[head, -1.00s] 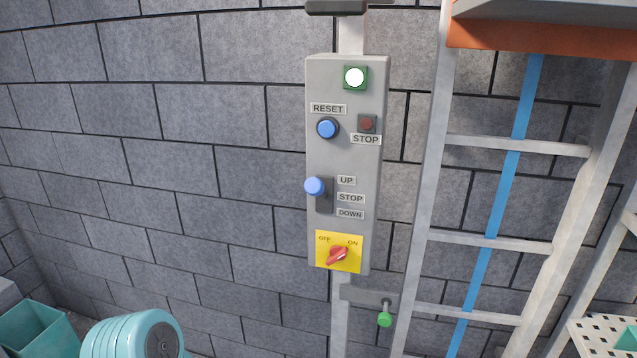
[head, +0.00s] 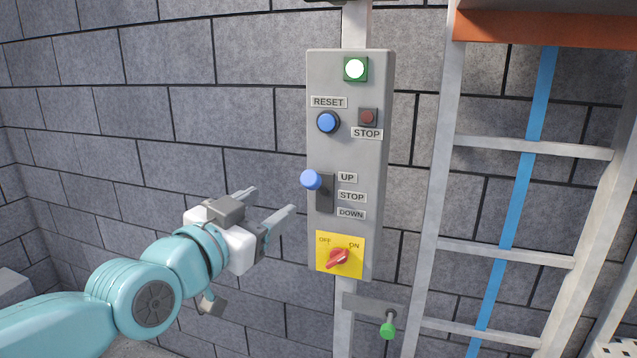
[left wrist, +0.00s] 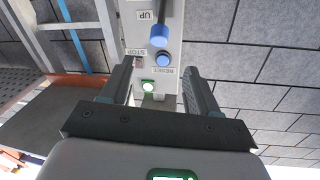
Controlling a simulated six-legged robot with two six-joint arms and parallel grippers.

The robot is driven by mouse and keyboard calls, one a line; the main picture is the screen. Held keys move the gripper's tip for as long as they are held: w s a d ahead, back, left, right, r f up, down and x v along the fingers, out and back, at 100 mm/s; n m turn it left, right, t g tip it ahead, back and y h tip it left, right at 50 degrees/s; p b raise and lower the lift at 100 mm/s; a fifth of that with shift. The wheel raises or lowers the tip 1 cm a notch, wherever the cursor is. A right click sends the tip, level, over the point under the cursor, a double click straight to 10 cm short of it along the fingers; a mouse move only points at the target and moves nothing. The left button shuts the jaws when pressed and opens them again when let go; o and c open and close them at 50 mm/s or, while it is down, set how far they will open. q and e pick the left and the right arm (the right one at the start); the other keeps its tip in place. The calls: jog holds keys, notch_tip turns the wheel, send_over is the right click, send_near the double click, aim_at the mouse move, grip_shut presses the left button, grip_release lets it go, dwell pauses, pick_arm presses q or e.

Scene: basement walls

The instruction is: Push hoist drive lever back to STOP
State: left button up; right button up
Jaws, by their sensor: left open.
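The hoist drive lever has a blue knob (head: 311,180) on a dark slotted plate (head: 325,194) of the grey control panel (head: 375,160). The knob is at the UP label, above the STOP and DOWN labels. The knob also shows in the left wrist view (left wrist: 159,36), where the panel appears upside down. My left gripper (head: 275,203) is open and empty, left of the panel and slightly below the knob, not touching it. In the left wrist view its fingers (left wrist: 158,84) are spread apart. My right gripper is not in view.
The panel also has a blue RESET button (head: 327,122), a red STOP button (head: 368,117), a lit lamp (head: 355,69) and a yellow OFF/ON switch (head: 338,258). A ladder (head: 440,180) stands right. Open space lies left of the panel.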

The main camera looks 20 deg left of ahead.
aim_at(316, 176)
pick_arm(q)
jog(key=w+d+p, duration=0.1)
jog(key=w, duration=0.4)
jog(key=w+d+p, duration=0.1)
jog(key=w, duration=0.4)
jog(key=w+d+p, duration=0.1)
jog(key=w+p, duration=0.1)
jog(key=w, duration=0.3)
jog(key=shift+w, duration=0.25)
